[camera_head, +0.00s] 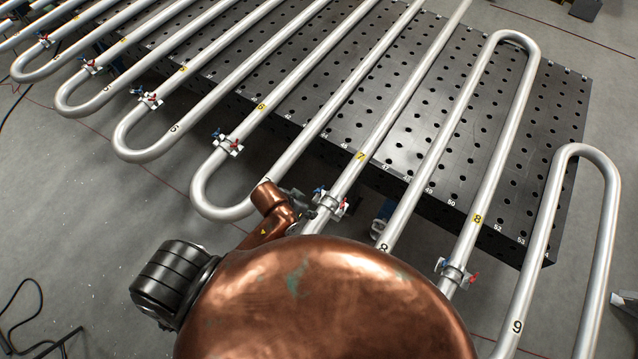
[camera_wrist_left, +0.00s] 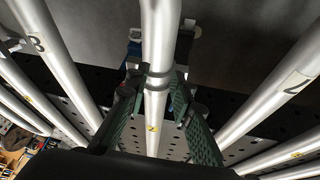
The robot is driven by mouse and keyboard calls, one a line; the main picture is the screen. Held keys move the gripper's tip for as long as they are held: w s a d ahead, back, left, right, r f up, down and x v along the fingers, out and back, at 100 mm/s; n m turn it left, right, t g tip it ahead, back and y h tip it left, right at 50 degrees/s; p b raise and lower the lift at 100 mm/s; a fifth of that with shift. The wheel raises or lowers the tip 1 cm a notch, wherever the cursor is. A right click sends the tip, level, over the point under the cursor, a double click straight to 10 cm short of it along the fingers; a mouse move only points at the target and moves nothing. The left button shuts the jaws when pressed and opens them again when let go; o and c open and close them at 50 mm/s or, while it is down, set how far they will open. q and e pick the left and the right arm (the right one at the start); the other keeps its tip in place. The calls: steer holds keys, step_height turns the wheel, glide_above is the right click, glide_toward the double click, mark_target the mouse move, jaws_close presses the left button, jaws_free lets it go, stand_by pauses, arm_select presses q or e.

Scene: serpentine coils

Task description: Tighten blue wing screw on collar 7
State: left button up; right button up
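Collar 7 (camera_head: 330,203) is a pale clamp on the silver tube marked with a yellow 7 (camera_head: 360,156). Its blue wing screw (camera_head: 319,191) is on its left side, and a red wing screw (camera_head: 344,206) is on its right. My left gripper (camera_head: 297,196) is just left of the collar, mostly hidden by my copper arm. In the left wrist view its green fingers (camera_wrist_left: 158,84) stand apart on either side of the tube in line with the yellow 7 label. I cannot tell whether they touch anything. My right gripper is out of view.
Parallel bent tubes cross a perforated dark table (camera_head: 560,110). The collar on tube 8 (camera_head: 455,272) is to the right, and the collar on tube 6 (camera_head: 228,145) is to the left. Neighbouring tubes flank the gripper closely. Bare grey floor (camera_head: 90,220) lies at the left.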

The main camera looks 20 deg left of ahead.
arm_select(q)
steer(key=w+d+r+m+g, duration=0.2)
steer(key=w+d+m, duration=0.3)
steer(key=d, duration=0.4)
steer(key=n+g+y, duration=0.2)
steer(key=g+y, duration=0.1)
glide_toward(319, 190)
steer(key=shift+a, duration=0.25)
step_height(319, 190, down, 7)
steer(key=shift+f+p, duration=0.25)
steer(key=shift+p, duration=0.5)
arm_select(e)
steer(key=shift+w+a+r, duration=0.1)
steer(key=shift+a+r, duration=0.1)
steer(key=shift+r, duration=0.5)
arm_select(q)
steer(key=shift+c, duration=0.7)
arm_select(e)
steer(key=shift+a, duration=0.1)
arm_select(q)
jaws_close()
